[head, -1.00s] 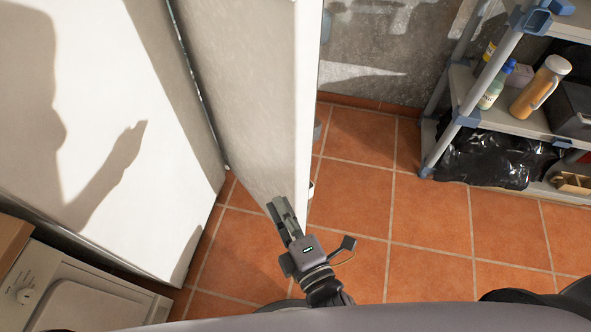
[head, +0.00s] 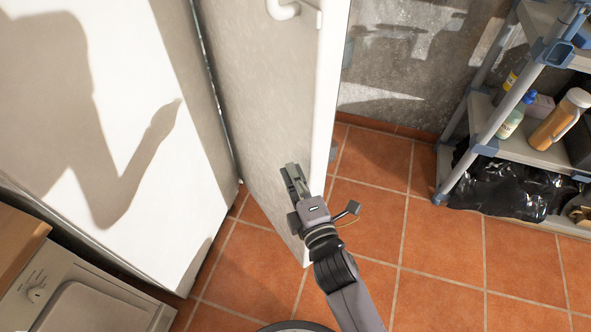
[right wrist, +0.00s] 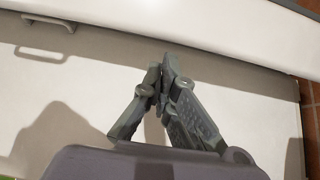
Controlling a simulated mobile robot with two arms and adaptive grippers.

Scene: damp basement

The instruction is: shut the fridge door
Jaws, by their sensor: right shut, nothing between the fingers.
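The fridge (head: 130,60) is the tall white body at the left, with a shadow of an arm on it. Its door (head: 255,95) stands open, a pale panel angled outward, with a dark gap between it and the body. A white handle (head: 283,10) is near its free edge; it also shows in the right wrist view (right wrist: 45,25). My right gripper (head: 291,172) is shut and empty, in front of the door's handle-side face near the free edge. In the right wrist view its fingertips (right wrist: 163,68) meet over that face; I cannot tell whether they touch it. My left gripper is out of view.
A shelf unit (head: 500,125) with bottles and a black bag (head: 505,185) stands at the right. A white appliance with a knob (head: 75,300) is at the lower left. The tiled floor (head: 380,210) between door and shelf is clear.

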